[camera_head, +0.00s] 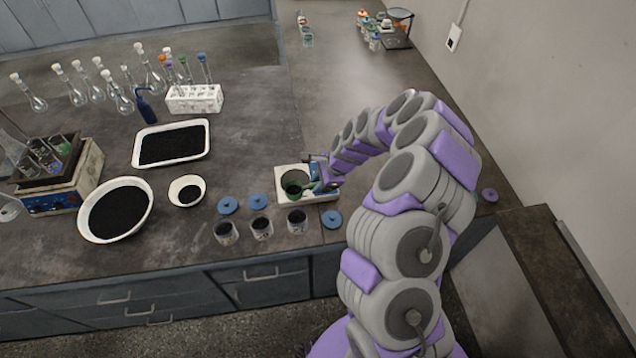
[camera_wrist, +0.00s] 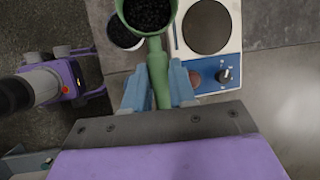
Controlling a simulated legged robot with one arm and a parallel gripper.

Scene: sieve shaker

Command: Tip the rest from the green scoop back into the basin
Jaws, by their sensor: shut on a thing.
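The green scoop (camera_head: 296,189) is in my gripper at the white device with a round plate, near the counter's front edge. In the wrist view, its handle (camera_wrist: 158,72) lies between the two blue fingers of my gripper (camera_wrist: 158,88), which is shut on it. The scoop's bowl (camera_wrist: 148,12) holds dark granules and is cut off by the top edge. The basin (camera_head: 108,239) is the large white round vessel at the left, with dark granules in it. It is well away from the scoop.
A small white bowl (camera_head: 174,201) and a white tray (camera_head: 136,160) also hold dark granules. The white device (camera_wrist: 232,45) has a blue knob panel. Flasks stand behind.

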